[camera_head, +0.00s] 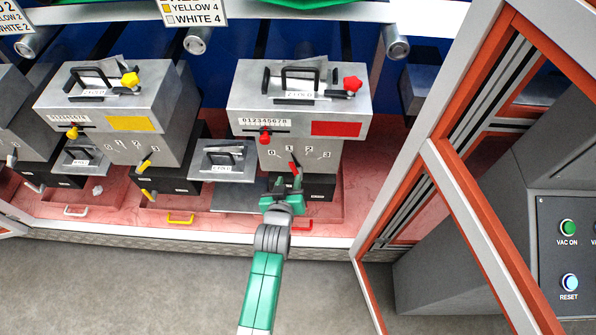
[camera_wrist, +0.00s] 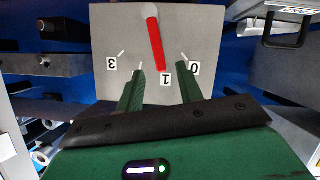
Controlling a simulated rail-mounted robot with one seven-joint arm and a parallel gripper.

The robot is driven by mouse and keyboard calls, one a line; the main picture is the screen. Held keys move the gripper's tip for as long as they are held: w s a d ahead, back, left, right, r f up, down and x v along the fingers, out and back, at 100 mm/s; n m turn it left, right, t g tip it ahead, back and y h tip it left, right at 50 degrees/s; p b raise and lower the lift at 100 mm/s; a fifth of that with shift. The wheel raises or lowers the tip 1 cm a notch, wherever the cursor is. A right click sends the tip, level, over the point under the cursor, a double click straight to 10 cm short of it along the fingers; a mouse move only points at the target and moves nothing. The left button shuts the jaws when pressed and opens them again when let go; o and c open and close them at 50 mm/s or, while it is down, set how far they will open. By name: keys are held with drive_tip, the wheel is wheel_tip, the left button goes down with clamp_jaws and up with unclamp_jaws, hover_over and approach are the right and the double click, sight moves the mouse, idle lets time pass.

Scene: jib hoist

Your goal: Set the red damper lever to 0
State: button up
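The red damper lever (camera_head: 294,169) is on the front of the right-hand grey machine. In the wrist view, the red lever (camera_wrist: 155,44) runs from its round pivot to the label 1 (camera_wrist: 166,79). The label 0 (camera_wrist: 194,68) is to the right in that view, and 3 (camera_wrist: 111,63) to the left; 2 is hidden there. My gripper (camera_head: 285,184) is in front of the dial. In the wrist view, my gripper (camera_wrist: 160,70) is open, its green fingers on either side of the lever's tip, with visible gaps.
The machine body (camera_head: 290,100) above carries a red slider knob (camera_head: 264,137) and a red star knob (camera_head: 352,84). A similar yellow-marked machine (camera_head: 120,100) stands left. A grey box (camera_head: 222,162) sits beside the dial. An orange-and-grey frame (camera_head: 480,190) bounds the right side.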

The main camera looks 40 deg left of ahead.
sight(292, 168)
drive_tip(key=b+x, duration=0.3)
drive_tip(key=x, duration=0.3)
drive_tip(key=shift+w, duration=0.1)
drive_tip(key=shift+w+a+f, duration=0.15)
drive_tip(key=shift+w+a, duration=0.25)
drive_tip(key=shift+w, duration=0.2)
clamp_jaws()
